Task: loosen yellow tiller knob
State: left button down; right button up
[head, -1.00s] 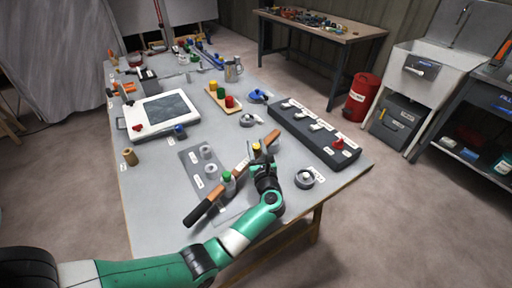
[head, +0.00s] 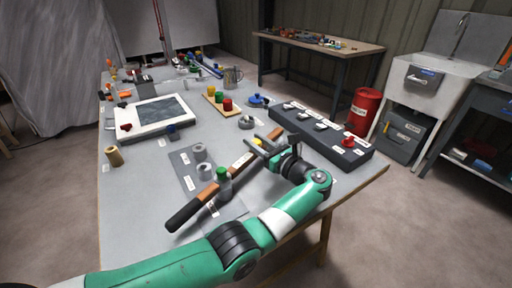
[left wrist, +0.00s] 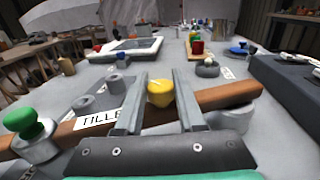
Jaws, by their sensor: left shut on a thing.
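The yellow tiller knob (left wrist: 160,94) sits on top of the wooden tiller (left wrist: 230,94), towards its right part in the left wrist view. In the head view the knob (head: 257,142) is partly hidden by my gripper. My left gripper (left wrist: 161,84) is shut on the knob, one finger against each side. In the head view the left gripper (head: 262,144) reaches in from the right of the tiller (head: 208,193), whose dark grip points to the near left. A label reading "TILLE…" lies on the tiller. My right gripper is not in view.
A green-topped knob (head: 222,174) stands by the tiller. Grey round parts (head: 204,171) sit on a plate to its left. A long dark box (head: 320,133) with a red knob lies to the right. A white-framed screen (head: 153,118) lies at the left.

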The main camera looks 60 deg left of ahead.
pick_arm(q)
jog(key=shift+g, duration=0.3)
jog(key=c, duration=0.5)
grip_release()
